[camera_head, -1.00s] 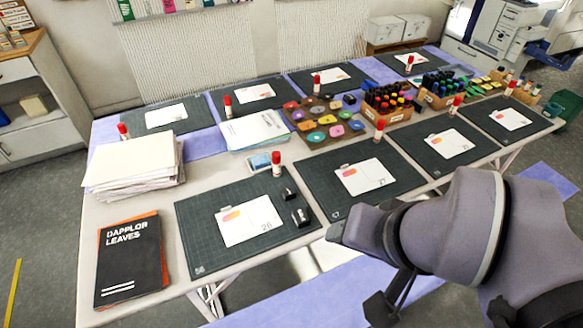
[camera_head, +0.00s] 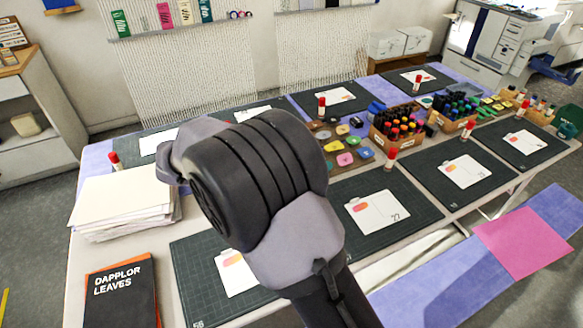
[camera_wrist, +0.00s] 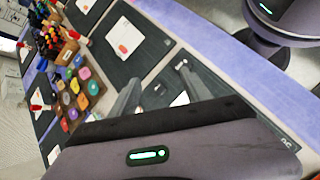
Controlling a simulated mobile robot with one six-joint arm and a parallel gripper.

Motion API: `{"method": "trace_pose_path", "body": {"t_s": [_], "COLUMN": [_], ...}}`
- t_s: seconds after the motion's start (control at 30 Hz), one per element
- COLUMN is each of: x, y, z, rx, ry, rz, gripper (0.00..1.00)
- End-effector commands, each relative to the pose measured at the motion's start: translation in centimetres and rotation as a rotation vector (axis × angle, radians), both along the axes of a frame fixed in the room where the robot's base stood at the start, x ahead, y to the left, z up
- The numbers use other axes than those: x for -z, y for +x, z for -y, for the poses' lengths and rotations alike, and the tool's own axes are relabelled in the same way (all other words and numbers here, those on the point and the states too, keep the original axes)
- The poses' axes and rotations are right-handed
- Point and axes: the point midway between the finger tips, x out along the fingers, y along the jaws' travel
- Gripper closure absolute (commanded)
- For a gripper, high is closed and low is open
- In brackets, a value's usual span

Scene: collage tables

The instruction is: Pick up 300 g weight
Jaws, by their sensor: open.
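In the wrist view, my gripper (camera_wrist: 158,78) is open, its two grey fingers reaching over a dark cutting mat (camera_wrist: 215,85). A small dark and silver item (camera_wrist: 181,65) is by the tip of the right finger. Another small item (camera_wrist: 159,89) lies between the fingers. Either may be the 300 g weight; no marking is readable, so I cannot tell. Nothing is held. In the head view, my arm covers much of the near mat (camera_head: 200,285) with its white card (camera_head: 234,272), and hides both small items and my gripper's fingers.
A paper stack (camera_head: 125,200) and a dark book (camera_head: 122,292) stand left. Glue sticks with red caps, such as this one (camera_head: 390,159), stand beside the mats. Marker boxes (camera_head: 398,140) and colour pots (camera_head: 345,159) fill the table's middle. Purple benches (camera_head: 440,285) run along the front.

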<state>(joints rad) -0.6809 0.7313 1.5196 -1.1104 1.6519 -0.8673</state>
Motion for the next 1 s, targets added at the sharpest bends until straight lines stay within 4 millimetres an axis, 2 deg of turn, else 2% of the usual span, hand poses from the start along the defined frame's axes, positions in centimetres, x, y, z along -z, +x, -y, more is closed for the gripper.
{"method": "trace_pose_path", "body": {"t_s": [0.03,0.1,0.2,0.3,0.37,0.47,0.7,0.77,1.0], "x": [3.3,7.0,11.3,13.8,14.5,15.4,18.3,18.8,19.5], "y": [0.4,0.8,0.4,-0.1,-0.2,0.4,3.1,3.7,4.8], "z": [-2.3,-5.1,-7.8,-9.3,-9.6,-8.4,-2.3,-1.1,1.2], "rx": [-0.111,-0.255,-0.405,-0.489,-0.513,-0.519,-0.516,-0.517,-0.519], "ry": [-0.1,-0.235,-0.385,-0.475,-0.502,-0.514,-0.512,-0.51,-0.509], "rz": [-0.047,-0.097,-0.141,-0.161,-0.167,-0.172,-0.172,-0.171,-0.17], "gripper": [0.44,0.44,0.44,0.44,0.44,0.44,0.44,0.44,0.44]}}
